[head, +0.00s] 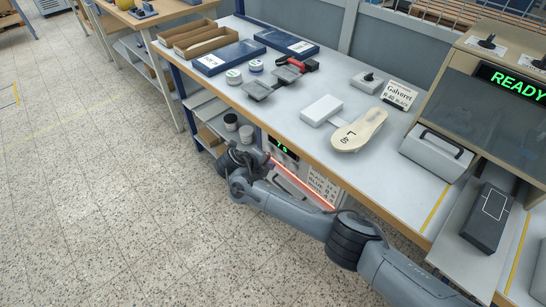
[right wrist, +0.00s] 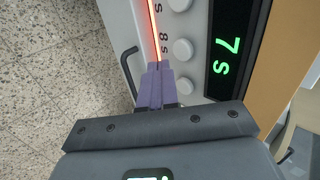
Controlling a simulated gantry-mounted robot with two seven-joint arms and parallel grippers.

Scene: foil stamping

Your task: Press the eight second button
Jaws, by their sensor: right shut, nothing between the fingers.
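The timer panel (right wrist: 198,22) is on the front of the bench and fills the upper middle of the right wrist view. Its display (right wrist: 226,57) reads 7 s in green; it also shows in the head view (head: 283,147). A round white button (right wrist: 183,49) sits beside the "8 s" label (right wrist: 164,42). Another white button (right wrist: 180,4) is above it in the picture, and one more (right wrist: 185,85) is below. My right gripper (right wrist: 157,68) is shut and empty, its tips just below the "8 s" label and left of the buttons. Whether it touches the panel I cannot tell. My left gripper is out of view.
A glowing red bar (right wrist: 153,28) runs along the panel past my fingertips. A dark handle (right wrist: 129,65) is at left. The bench top (head: 300,145) above holds a shoe-sole piece (head: 358,131), white blocks and trays. The floor (head: 110,200) at left is clear.

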